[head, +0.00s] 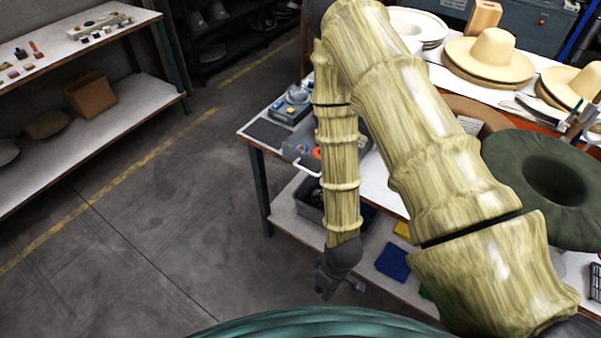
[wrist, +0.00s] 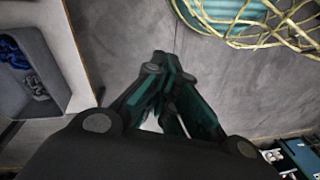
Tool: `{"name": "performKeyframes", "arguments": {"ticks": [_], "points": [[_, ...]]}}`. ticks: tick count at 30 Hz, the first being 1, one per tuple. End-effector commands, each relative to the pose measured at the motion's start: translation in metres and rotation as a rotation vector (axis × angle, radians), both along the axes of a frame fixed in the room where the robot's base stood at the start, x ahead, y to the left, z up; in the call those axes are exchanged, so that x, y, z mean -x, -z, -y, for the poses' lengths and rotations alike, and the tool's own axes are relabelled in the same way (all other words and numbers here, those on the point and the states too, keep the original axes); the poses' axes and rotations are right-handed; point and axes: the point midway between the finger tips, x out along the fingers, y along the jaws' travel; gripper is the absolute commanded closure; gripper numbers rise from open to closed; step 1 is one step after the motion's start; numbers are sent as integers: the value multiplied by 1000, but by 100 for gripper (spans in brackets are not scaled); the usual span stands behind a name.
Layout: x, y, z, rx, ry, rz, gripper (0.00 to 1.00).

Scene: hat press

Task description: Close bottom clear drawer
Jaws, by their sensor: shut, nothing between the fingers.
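My gripper (head: 328,290) hangs low in front of the lower shelf at the near side of the workbench. In the wrist view its fingers (wrist: 165,108) are together, with nothing held between them. On the bench's left end, a grey drawer unit (head: 296,148) shows beside my arm, with a white bar handle (head: 307,168) at the bench's front edge. My arm hides much of this unit, so I cannot tell which drawer is the bottom one or how far it is open. My gripper is below the handle and apart from it.
The lower shelf (head: 284,208) holds a grey bin (wrist: 28,65) with blue things inside. A blue item (head: 393,262) lies farther right. Straw hats (head: 490,58) and a dark green hat (head: 545,185) are on the bench's right. Floor (head: 150,230) to the left is clear.

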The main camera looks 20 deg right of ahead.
Motion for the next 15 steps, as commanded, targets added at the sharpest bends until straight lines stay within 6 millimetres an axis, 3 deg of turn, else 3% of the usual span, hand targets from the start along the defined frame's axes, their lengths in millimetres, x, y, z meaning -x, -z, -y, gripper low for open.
{"name": "performKeyframes", "arguments": {"ticks": [1,6,15], "points": [[-19,-9,-10,-21,-101,18,100],[-67,-43,-34,-53,-469,57,100],[-152,-121,-48,32,-1133,122,100]]}}
